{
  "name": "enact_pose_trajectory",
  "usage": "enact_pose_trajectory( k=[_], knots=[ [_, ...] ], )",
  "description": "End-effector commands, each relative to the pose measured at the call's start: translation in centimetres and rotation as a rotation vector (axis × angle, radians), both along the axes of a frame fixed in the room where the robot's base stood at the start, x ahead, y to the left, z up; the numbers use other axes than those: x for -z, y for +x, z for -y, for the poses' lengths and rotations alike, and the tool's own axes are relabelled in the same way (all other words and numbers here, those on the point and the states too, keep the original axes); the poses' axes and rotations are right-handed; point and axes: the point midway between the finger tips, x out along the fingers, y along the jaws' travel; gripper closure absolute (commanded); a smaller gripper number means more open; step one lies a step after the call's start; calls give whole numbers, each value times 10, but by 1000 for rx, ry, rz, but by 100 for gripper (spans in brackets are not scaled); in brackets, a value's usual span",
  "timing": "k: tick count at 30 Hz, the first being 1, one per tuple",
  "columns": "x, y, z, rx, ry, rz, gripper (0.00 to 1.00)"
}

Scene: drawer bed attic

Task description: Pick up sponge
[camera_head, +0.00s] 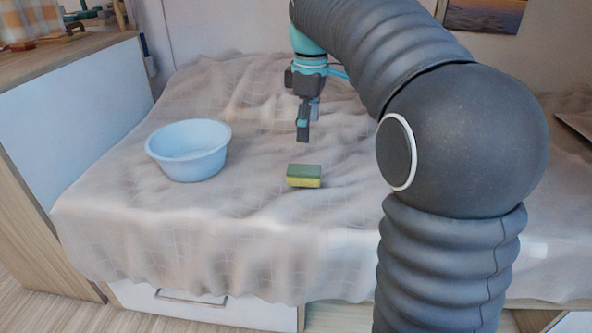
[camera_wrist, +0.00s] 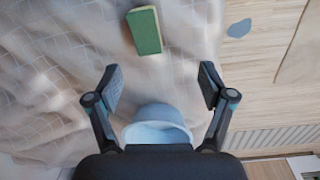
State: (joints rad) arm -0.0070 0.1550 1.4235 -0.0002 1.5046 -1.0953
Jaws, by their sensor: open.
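The sponge (camera_head: 304,176), green on top and yellow below, lies flat on the rumpled bed cover in the head view. In the wrist view the sponge (camera_wrist: 145,31) shows its green face near the top, beyond my fingertips. My gripper (camera_head: 309,128) hangs above the bed, over and a little behind the sponge, apart from it. In the wrist view my gripper (camera_wrist: 160,80) has its two fingers spread wide with nothing between the tips.
A light blue basin (camera_head: 190,160) stands on the bed cover (camera_head: 240,215) left of the sponge. It partly shows in the wrist view (camera_wrist: 158,116). A wooden cabinet (camera_head: 75,100) borders the bed at left. A drawer (camera_head: 200,306) is below the bed's front edge.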

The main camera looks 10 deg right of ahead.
Motion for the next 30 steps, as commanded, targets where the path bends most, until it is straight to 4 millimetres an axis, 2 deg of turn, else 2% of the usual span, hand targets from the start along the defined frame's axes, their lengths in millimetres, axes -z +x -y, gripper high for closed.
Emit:
enact_pose_trajectory(
  k=[1,3,7,11,21,25,30],
  knots=[
    [7,12,0,-38,-2,-18,19],
    [11,23,0,-87,-4,-35,19],
    [14,33,0,-140,-4,-54,19],
    [26,36,0,-156,-5,-62,19],
    [84,36,1,-155,-5,-62,19],
    [97,36,1,-154,-4,-60,19],
    [103,36,1,-154,-5,-59,19]
  ],
)
